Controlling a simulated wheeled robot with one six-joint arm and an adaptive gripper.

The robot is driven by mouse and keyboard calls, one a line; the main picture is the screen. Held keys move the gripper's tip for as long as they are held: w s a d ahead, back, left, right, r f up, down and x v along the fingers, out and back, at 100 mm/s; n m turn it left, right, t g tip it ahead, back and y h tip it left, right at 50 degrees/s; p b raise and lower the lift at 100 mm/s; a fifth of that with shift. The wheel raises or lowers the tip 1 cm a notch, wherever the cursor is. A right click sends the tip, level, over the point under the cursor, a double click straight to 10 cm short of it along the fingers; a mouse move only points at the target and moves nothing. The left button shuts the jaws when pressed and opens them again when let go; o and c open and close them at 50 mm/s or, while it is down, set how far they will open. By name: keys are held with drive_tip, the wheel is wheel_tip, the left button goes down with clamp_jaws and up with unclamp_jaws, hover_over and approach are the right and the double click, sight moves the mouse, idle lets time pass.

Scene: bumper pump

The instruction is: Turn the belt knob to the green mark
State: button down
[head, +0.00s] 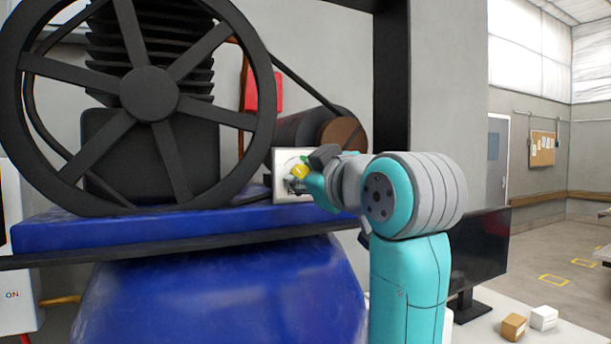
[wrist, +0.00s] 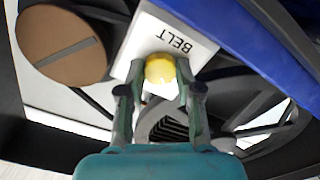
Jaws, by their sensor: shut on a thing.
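The belt knob is yellow. In the wrist view the knob (wrist: 160,70) stands on a white plate (wrist: 196,42) lettered BELT. In the head view the plate (head: 279,162) is by the pump's motor, and the knob (head: 299,171) shows partly in front of it. My gripper (wrist: 160,82) is shut on the knob, with one finger on each side. In the head view my gripper (head: 298,184) reaches the plate from the right. A small green patch (head: 304,158) shows beside the knob; I cannot tell how the knob's pointer lies against it.
A large black spoked flywheel (head: 150,93) stands left of the plate. A blue deck (head: 120,232) and blue tank (head: 220,300) lie below. A brown-faced motor cylinder (head: 342,136) is close behind my gripper. A black post (head: 391,85) rises behind my arm.

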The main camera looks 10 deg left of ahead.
drive_tip(key=m, duration=1.2)
drive_tip(key=shift+m, duration=0.3)
idle(0.4)
drive_tip(key=c, duration=0.8)
unclamp_jaws()
drive_tip(key=shift+o, duration=0.2)
drive_tip(key=v, duration=1.2)
drive_tip(key=shift+w, duration=0.1)
